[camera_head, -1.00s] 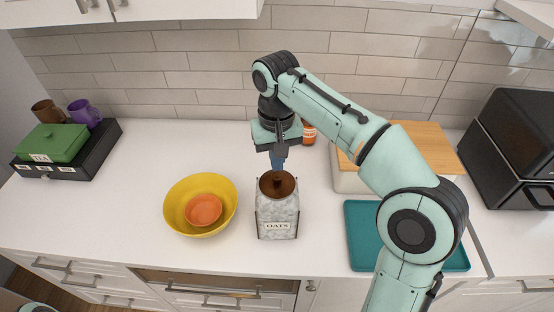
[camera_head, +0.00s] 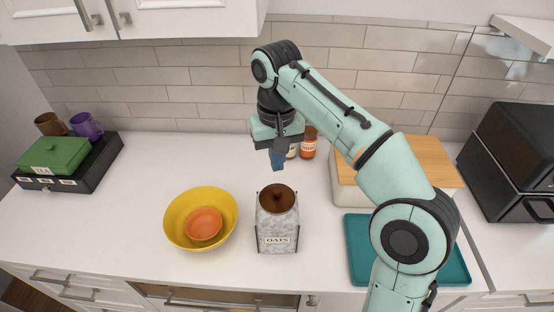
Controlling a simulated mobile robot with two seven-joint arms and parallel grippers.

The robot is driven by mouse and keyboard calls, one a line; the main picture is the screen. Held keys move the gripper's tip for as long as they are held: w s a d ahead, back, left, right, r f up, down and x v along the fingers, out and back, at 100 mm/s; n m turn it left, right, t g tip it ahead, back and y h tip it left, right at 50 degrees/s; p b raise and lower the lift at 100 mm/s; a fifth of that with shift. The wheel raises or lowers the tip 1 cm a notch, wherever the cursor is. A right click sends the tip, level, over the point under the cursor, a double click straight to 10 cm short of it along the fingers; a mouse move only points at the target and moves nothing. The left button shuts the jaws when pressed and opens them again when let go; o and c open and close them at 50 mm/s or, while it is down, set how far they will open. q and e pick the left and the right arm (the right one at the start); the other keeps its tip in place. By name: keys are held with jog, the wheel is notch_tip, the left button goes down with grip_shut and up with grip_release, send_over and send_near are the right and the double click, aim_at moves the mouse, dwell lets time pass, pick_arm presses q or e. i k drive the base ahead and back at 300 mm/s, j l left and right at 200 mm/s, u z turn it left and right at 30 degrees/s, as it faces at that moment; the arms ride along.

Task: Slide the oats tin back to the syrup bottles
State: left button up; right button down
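The oats tin (camera_head: 277,230) is a grey mottled canister with a brown knobbed lid and an "OATS" label. It stands upright on the counter to the right of the yellow bowl. Two syrup bottles stand behind it near the wall: an orange-brown one (camera_head: 308,148) and a pale one (camera_head: 292,151), the latter partly hidden by my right gripper. My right gripper (camera_head: 277,163) points down above and behind the tin, apart from it, just left of the bottles. Its blue fingers overlap in this view, so their opening is unclear. My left gripper is out of view.
A yellow bowl (camera_head: 176,227) holds an orange bowl (camera_head: 203,223). A wooden-topped box (camera_head: 425,160) and teal tray (camera_head: 360,262) are on the right. A black drawer box (camera_head: 92,172) with a green container stands far left. Counter between tin and bottles looks clear.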

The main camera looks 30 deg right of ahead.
aim_at(275, 233)
jog(key=k, duration=1)
